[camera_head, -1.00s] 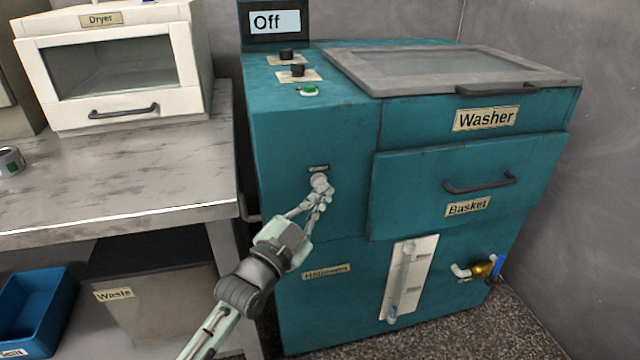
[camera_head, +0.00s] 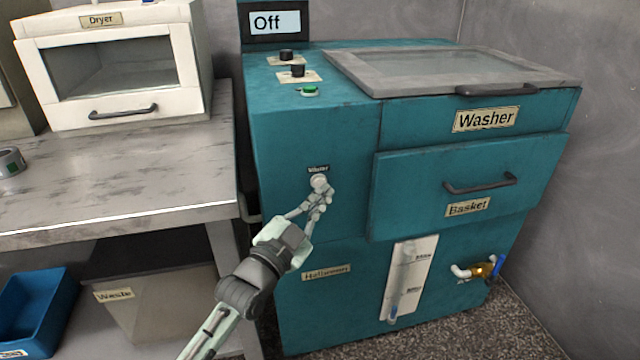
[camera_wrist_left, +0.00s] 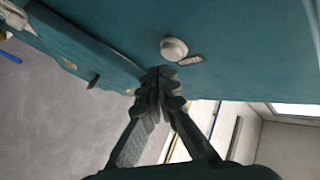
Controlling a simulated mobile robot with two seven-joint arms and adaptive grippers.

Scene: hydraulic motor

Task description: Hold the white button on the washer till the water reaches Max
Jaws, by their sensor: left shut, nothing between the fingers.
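The white round button (camera_head: 319,181) is on the front of the teal washer (camera_head: 315,135), below a small label. It also shows in the left wrist view (camera_wrist_left: 174,47). My left gripper (camera_head: 321,192) is shut and empty, its fingertips right at the button's lower edge. In the left wrist view the fingertips (camera_wrist_left: 160,74) appear just beside the button; I cannot tell whether they touch or press it. The water gauge (camera_head: 408,276) is a pale strip low on the washer front, with two small blurred labels. Blue shows only near its bottom end. My right gripper is not in view.
The washer's display (camera_head: 276,22) reads Off. A basket drawer (camera_head: 440,195) with a dark handle is right of the button. A brass tap (camera_head: 484,270) sticks out low at the right. A grey table (camera_head: 130,170) with a white dryer (camera_head: 120,60) stands left.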

